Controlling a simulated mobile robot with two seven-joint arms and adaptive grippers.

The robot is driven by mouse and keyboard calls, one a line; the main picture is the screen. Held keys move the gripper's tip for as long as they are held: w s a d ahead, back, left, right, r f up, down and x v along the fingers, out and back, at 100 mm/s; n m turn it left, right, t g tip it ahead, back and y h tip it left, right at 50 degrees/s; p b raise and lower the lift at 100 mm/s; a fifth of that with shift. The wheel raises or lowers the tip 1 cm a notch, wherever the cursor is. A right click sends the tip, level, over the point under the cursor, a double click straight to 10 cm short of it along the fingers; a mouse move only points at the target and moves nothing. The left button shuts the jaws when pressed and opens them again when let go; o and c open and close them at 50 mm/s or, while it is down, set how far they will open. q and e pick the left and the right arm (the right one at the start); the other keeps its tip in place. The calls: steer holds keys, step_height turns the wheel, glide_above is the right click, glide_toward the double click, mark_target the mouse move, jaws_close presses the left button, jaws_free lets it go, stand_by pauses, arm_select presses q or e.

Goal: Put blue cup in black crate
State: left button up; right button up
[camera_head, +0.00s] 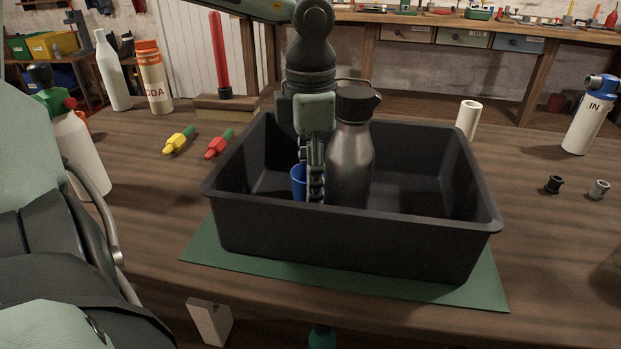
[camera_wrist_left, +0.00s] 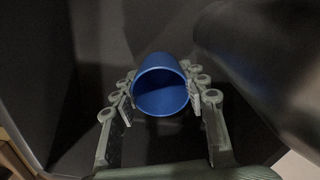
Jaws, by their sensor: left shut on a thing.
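The black crate (camera_head: 350,241) sits on a green mat on the wooden table, in the middle of the head view. My left gripper (camera_head: 309,190) reaches down inside the crate from above. It is shut on the blue cup (camera_head: 298,182), which is partly hidden behind the fingers in the head view. In the left wrist view the blue cup (camera_wrist_left: 161,86) shows its open rim between the two fingers of my left gripper (camera_wrist_left: 160,100). I cannot tell whether the cup touches the crate floor. My right gripper is not in view.
A grey metal bottle (camera_head: 350,160) stands in the crate right beside the cup. The green mat (camera_head: 205,255) lies under the crate. Yellow and red markers (camera_head: 218,144) lie left of the crate. A white cylinder (camera_head: 468,119) stands behind it. Small fittings (camera_head: 554,185) lie to the right.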

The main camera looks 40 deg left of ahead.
arm_select(q)
steer(key=shift+f, duration=0.1)
steer(key=o, duration=0.9)
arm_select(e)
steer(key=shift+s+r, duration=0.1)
arm_select(q)
steer(key=shift+r, duration=0.25)
step_height(320, 180, up, 12)
steer(key=shift+f+p, duration=0.1)
steer(key=shift+p, duration=0.25)
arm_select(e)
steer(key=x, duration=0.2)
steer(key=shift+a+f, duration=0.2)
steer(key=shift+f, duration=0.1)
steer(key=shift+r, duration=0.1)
